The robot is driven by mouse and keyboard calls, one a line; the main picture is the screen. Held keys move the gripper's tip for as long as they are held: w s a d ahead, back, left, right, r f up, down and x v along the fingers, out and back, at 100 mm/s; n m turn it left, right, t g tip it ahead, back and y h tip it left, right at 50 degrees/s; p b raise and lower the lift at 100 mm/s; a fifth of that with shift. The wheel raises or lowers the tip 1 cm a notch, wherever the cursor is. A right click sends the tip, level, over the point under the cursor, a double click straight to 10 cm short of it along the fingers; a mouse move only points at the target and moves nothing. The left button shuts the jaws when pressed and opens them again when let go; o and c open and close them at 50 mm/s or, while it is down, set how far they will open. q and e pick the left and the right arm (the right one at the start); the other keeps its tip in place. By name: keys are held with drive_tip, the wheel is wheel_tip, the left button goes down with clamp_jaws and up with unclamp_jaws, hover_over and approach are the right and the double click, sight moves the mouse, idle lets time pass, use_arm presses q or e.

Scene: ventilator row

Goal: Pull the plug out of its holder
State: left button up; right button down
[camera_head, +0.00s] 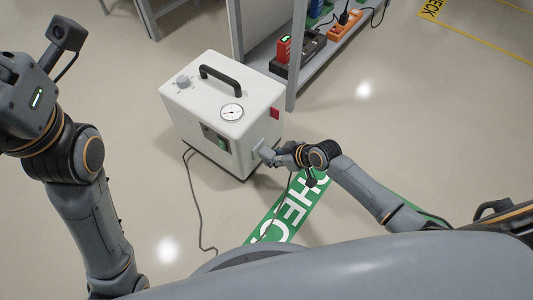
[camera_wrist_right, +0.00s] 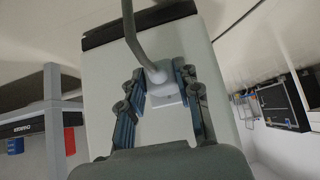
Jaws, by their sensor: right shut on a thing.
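The white ventilator box (camera_head: 210,115) stands on the floor in the middle of the head view, with a black handle, a knob and a round gauge. My right gripper (camera_head: 267,154) is at its right side wall. In the right wrist view, the light grey plug (camera_wrist_right: 157,76) with a thick grey cable sits at the holder (camera_wrist_right: 165,99) on the box's side. The fingers of my right gripper (camera_wrist_right: 159,84) are on both sides of the plug, shut on it. In the head view, the gripper hides the plug. My left arm is raised at the left; its gripper is out of frame.
A grey shelf (camera_head: 291,75) with a red device (camera_head: 283,49) and an orange power strip (camera_head: 345,26) stands behind the box. A dark cable (camera_head: 194,200) lies on the floor in front. A green floor marking (camera_head: 291,212) is near my base. Floor to the right is clear.

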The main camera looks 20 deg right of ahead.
drive_tip(key=shift+s+d+p, duration=0.45)
drive_tip(key=shift+s+d, duration=0.3)
drive_tip(key=shift+s, duration=0.15)
drive_tip(key=shift+s+d+p, duration=0.4)
drive_tip(key=shift+s+d, duration=0.3)
drive_tip(key=shift+s, duration=0.2)
